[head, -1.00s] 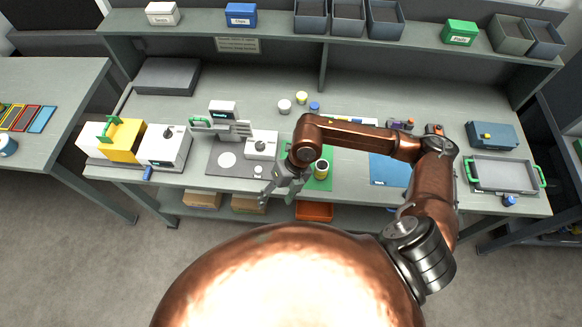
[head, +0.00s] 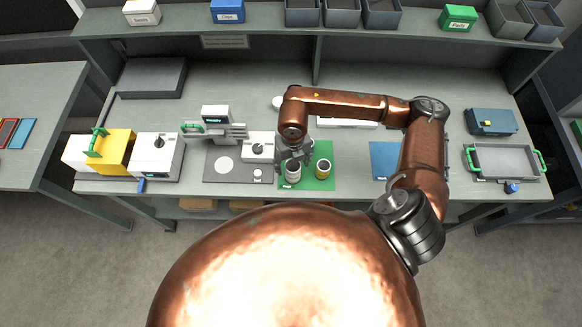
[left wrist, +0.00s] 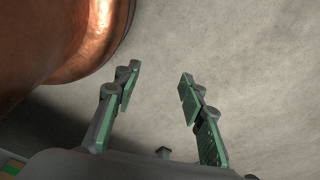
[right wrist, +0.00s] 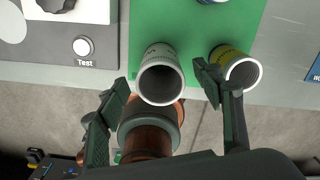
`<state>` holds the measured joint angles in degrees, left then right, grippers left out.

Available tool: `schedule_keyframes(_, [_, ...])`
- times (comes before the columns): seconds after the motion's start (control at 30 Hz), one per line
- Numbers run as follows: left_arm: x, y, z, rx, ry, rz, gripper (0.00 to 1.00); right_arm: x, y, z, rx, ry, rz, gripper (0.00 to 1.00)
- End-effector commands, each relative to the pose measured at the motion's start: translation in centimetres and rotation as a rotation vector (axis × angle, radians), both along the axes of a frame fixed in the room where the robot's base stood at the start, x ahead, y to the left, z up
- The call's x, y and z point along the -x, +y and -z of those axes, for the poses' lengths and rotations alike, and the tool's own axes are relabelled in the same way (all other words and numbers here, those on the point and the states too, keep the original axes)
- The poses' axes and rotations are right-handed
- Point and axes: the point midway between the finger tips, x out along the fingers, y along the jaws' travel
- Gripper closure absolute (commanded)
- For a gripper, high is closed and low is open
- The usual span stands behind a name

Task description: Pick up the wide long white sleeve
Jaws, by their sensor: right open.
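The white sleeve (head: 293,174) stands upright on the green mat (head: 318,150) near the bench's front edge. In the right wrist view the white sleeve (right wrist: 160,60) shows its open round end and some faint print on its side. My right gripper (head: 294,158) is over it in the head view, partly hiding it. In the right wrist view my right gripper (right wrist: 163,90) is open, with one finger on each side of the sleeve and gaps visible. My left gripper (left wrist: 158,88) is open and empty over bare floor; it is not visible in the head view.
A yellow-banded sleeve (head: 323,169) stands just right of the white one; my right finger is close to it in the right wrist view. A test device (head: 260,147) on a dark plate lies left. A blue mat (head: 384,160) and a grey tray (head: 502,160) lie right.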

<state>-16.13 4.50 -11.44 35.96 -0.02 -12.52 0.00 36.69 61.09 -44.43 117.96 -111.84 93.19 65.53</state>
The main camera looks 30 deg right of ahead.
Motion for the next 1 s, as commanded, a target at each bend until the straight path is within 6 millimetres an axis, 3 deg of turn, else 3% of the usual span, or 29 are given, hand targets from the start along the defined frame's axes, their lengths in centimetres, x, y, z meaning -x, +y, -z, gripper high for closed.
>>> schedule_keyframes(0.3, [4.1, 0.2, -0.8, -0.002, 0.05, -0.011, 0.62, 0.1, 0.0, 3.8, -0.002, 0.004, 0.001, 0.39])
schedule_keyframes(0.5, [3.3, 0.2, -0.9, -0.002, 0.04, -0.009, 0.62, 0.1, -0.1, 6.0, -0.001, 0.001, 0.0, 0.39])
schedule_keyframes(0.77, [0.8, 0.0, -1.1, -0.001, 0.007, -0.003, 0.62, 0.1, -0.1, 6.2, -0.001, 0.0, 0.0, 0.4])
schedule_keyframes(1.0, [1.5, 0.1, -1.0, -0.001, 0.016, -0.004, 0.62, 0.1, -0.1, 6.2, -0.001, 0.0, 0.0, 0.57])
